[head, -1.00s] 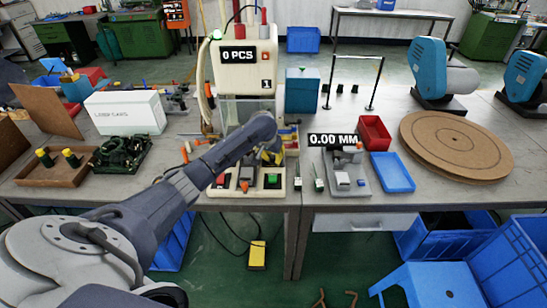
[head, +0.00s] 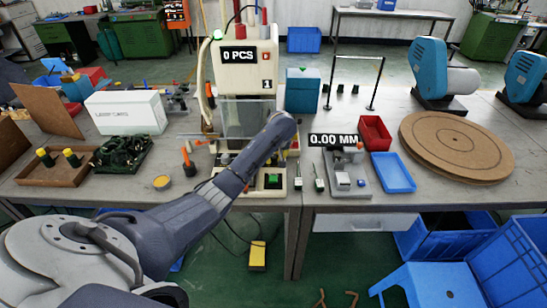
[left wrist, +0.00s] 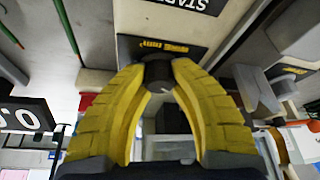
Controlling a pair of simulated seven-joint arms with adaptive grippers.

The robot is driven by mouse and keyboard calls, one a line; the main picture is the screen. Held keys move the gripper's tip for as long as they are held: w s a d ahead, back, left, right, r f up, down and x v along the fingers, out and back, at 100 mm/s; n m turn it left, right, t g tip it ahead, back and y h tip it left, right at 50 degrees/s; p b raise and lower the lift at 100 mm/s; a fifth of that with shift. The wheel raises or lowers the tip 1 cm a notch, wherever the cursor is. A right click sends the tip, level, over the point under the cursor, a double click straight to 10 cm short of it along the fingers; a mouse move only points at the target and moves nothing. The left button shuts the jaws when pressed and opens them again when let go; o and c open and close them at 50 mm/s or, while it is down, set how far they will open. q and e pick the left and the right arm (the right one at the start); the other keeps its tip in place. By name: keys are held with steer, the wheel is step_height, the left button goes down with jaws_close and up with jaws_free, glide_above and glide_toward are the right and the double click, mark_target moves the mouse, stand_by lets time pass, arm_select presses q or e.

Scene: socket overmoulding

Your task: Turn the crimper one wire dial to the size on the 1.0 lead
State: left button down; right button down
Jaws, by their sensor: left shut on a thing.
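The crimper (head: 247,72) is the tall beige machine with a "0 PCS" sign and a small "1" sign. My left arm reaches across its front in the head view and hides the dial and the gripper's fingers there. In the left wrist view, the yellow fingers of my left gripper (left wrist: 158,80) are shut on a dark round knob, the wire dial (left wrist: 158,70). A dark label strip with yellow markings sits just above it. I cannot make out the dial's setting or the 1.0 lead. My right gripper is not in view.
A measuring stand (head: 345,172) marked "0.00 MM" stands right of the crimper, beside a blue tray (head: 393,172) and a red bin (head: 375,132). A white box (head: 125,112) and wooden tray (head: 50,176) lie to the left. A "START" label (left wrist: 190,4) shows in the wrist view.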

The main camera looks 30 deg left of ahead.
arm_select(q)
steer(key=shift+n, duration=0.3)
steer(key=c, duration=1.1)
jaws_free()
steer(key=shift+v, duration=6)
steer(key=shift+w+d, duration=0.15)
